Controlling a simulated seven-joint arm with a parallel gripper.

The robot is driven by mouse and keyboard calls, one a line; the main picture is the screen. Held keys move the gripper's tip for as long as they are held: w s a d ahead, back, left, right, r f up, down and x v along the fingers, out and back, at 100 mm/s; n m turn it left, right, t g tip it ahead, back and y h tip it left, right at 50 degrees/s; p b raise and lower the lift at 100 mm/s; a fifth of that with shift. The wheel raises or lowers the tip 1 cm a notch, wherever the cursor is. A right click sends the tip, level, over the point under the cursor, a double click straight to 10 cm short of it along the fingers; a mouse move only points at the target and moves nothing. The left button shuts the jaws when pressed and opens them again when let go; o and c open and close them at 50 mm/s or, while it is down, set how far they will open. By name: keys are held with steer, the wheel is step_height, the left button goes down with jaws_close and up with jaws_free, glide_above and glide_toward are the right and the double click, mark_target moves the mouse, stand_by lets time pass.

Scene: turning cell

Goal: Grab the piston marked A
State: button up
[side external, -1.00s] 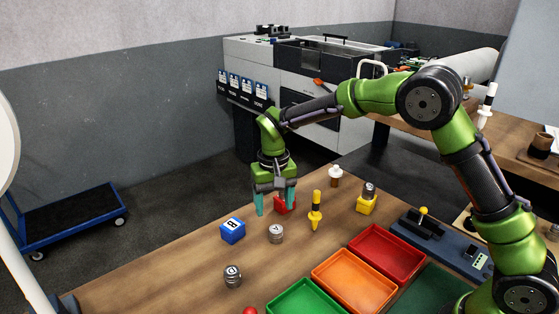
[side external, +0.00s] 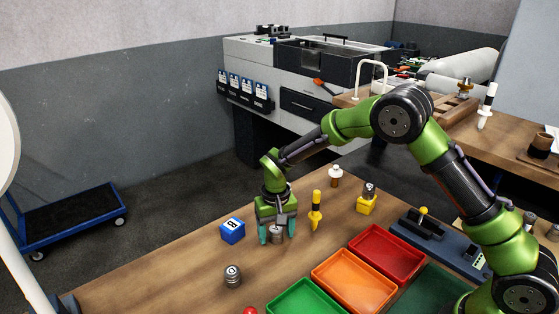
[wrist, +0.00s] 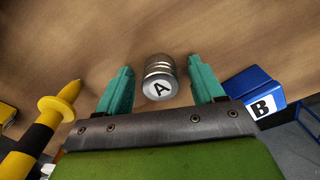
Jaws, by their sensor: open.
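The piston marked A (wrist: 160,78) is a small grey metal cylinder with a white top bearing a black A. In the side view the piston (side external: 276,234) stands on the wooden table (side external: 190,270). My gripper (side external: 275,235) is open and low over the table, with its teal fingers on either side of the piston. In the wrist view the piston lies between and slightly beyond the open fingertips of my gripper (wrist: 160,80), with a gap on both sides.
A blue block marked B (side external: 232,230) is left of my gripper, and a yellow-and-black tool (side external: 316,211) stands close on the right. Another piston (side external: 233,276) stands nearer the front. Green, orange (side external: 353,281) and red (side external: 387,254) trays are at right.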

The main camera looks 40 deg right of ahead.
steer(key=c, duration=1.2)
